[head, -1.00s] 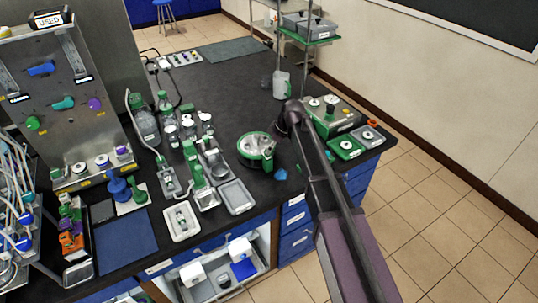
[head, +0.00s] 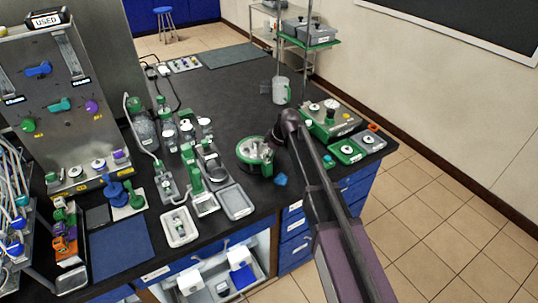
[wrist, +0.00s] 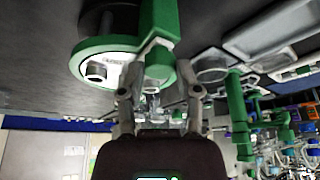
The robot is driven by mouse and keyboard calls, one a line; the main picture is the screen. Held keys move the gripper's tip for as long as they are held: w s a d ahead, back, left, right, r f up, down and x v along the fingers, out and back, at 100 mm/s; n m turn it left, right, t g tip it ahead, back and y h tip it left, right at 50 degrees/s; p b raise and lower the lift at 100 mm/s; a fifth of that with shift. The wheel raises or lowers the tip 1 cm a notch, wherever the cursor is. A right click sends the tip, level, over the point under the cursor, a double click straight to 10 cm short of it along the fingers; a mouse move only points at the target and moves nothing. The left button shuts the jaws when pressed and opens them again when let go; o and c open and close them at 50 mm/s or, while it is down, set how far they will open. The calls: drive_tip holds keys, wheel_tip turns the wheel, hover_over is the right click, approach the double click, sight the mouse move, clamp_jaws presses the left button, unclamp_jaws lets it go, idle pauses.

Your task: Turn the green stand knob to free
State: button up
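A round green stand (head: 243,152) with a pale top face and metal parts stands on the dark bench. In the wrist view its green rim (wrist: 82,52) and pale face are close at the upper left, with a short metal cylinder (wrist: 97,71) on the face. A green block-like part (wrist: 160,62) lies just beyond my fingertips. I cannot tell for sure which part is the knob. My gripper (wrist: 160,94) has its fingers apart, with nothing clearly held between them. In the head view my gripper (head: 272,138) is at the right side of the stand, partly hidden by my arm.
Trays and green-topped glassware (head: 190,155) crowd the bench left of the stand.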

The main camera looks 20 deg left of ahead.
clamp_jaws()
drive_tip(key=shift+m, duration=0.3)
drive_tip(key=m+t, duration=0.1)
drive_tip(key=m, duration=0.2)
drive_tip(key=shift+s+h, duration=0.2)
drive_tip(key=shift+h, duration=0.1)
drive_tip(key=m+t, duration=0.1)
drive_tip(key=m, duration=0.1)
drive_tip(key=m+h, duration=0.1)
drive_tip(key=m, duration=0.1)
drive_tip(key=shift+s+m+t, duration=0.1)
drive_tip(key=shift+m+t, duration=0.2)
drive_tip(key=shift+t, duration=0.1)
drive_tip(key=m, duration=0.2)
drive_tip(key=m+t+h, duration=0.1)
drive_tip(key=m, duration=0.2)
drive_tip(key=shift+a+h, duration=0.15)
drive_tip(key=shift+h, duration=0.15)
drive_tip(key=m+h, duration=0.1)
drive_tip(key=m, duration=0.3)
drive_tip(key=shift+a+m+h, duration=0.1)
drive_tip(key=shift+m+h, duration=0.3)
